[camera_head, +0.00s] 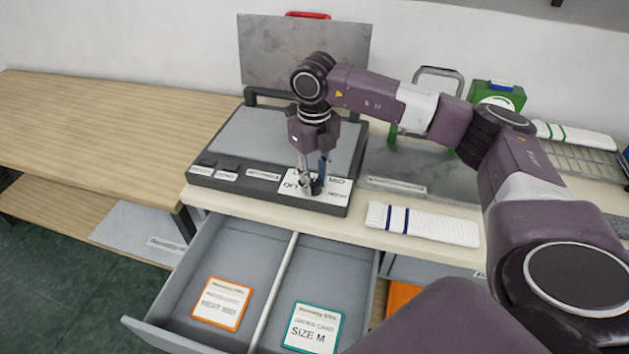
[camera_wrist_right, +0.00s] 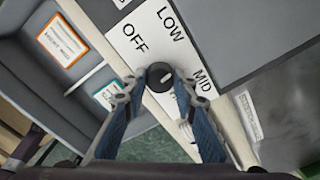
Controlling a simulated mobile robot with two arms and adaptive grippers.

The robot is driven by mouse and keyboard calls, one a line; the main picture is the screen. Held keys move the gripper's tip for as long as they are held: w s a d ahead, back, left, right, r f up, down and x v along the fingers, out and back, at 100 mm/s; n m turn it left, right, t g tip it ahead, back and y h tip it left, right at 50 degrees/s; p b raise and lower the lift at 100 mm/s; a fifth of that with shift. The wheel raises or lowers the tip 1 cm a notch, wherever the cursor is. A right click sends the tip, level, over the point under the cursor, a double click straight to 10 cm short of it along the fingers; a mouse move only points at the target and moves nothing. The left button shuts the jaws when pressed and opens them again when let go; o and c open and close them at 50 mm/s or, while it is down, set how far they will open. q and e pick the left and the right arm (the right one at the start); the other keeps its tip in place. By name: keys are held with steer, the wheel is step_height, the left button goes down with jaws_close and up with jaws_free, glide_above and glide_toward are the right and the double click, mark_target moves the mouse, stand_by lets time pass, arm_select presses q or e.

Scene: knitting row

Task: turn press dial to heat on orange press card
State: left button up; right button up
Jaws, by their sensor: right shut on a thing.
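The press (camera_head: 270,140) stands on the pale table with its grey lid (camera_head: 290,45) raised. Its white dial plate (camera_head: 330,194) is at the front right corner. The black press dial (camera_wrist_right: 160,73) sits on this plate (camera_wrist_right: 140,25), which reads OFF, LOW and MID; another label is partly hidden by a finger. My right gripper (camera_head: 316,186) points down from above, shut on the dial, one finger on each side. A light mark shows on the dial, but I cannot tell which setting it points to. The orange press card (camera_head: 220,303) lies in the drawer's left compartment; its small print is unreadable.
The open drawer (camera_head: 262,310) has a divider and a teal card (camera_head: 312,335) reading SIZE M at right. A folded white knit with blue stripes (camera_head: 424,224) lies right of the press. A green object (camera_head: 497,95) stands behind. The wooden table (camera_head: 110,115) at left is clear.

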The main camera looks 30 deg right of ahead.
mark_target(314, 181)
steer(key=m, duration=0.4)
steer(key=shift+w+r, duration=0.1)
steer(key=shift+m, duration=1.6)
steer(key=shift+w+r, duration=0.1)
steer(key=o, duration=1.2)
steer(key=shift+c, duration=0.2)
step_height(314, 181, up, 12)
